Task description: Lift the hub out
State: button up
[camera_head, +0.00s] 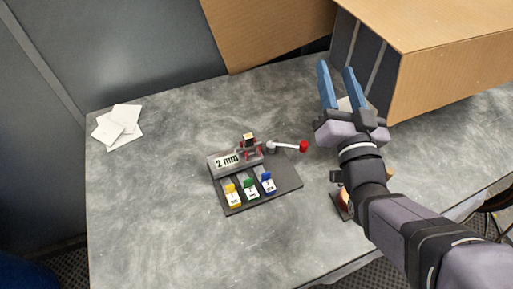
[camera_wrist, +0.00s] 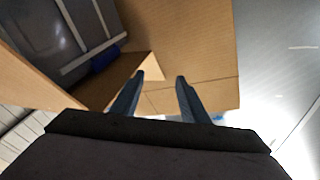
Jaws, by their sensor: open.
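My gripper (camera_head: 337,70) is open, with its two blue fingers apart and nothing between them. It is raised at the upper right of the table, pointing toward the back, beside the cardboard box's left side. In the wrist view the open fingers (camera_wrist: 160,76) show against cardboard. I cannot make out with certainty which thing is the hub. A grey fixture (camera_head: 290,180) marked "2 mm" lies mid-table, left of my gripper and apart from it. It carries a small dark and pale block (camera_head: 249,139), yellow, green and blue tabs, and a lever with a red knob (camera_head: 303,146).
A large cardboard box (camera_head: 450,85) with dark, striped inner parts stands at the back right, close to my gripper. White cards (camera_head: 118,127) lie at the table's left. A brown object (camera_head: 343,204) is partly hidden by my arm.

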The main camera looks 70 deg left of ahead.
jog(key=s+f+n+g+b, duration=0.2)
jog(key=s+f+n+g, duration=0.2)
jog(key=s+f, duration=0.55)
jog(key=n+g+h, duration=0.1)
jog(key=n+g, duration=0.1)
jog(key=n, duration=0.1)
send_near(250, 138)
jog(key=a, duration=0.3)
jog(key=shift+a+r, duration=0.2)
jog(key=shift+r, duration=0.05)
jog(key=shift+a+p, duration=0.3)
jog(key=shift+a, duration=1.05)
jog(key=shift+s+a+f+p, duration=0.15)
jog(key=shift+a+p, duration=0.25)
jog(key=shift+a, duration=0.75)
jog(key=shift+a+f+p, duration=0.1)
jog(key=shift+a+p, duration=0.3)
jog(key=shift+a, duration=0.8)
jog(key=shift+r, duration=0.1)
grip_shut()
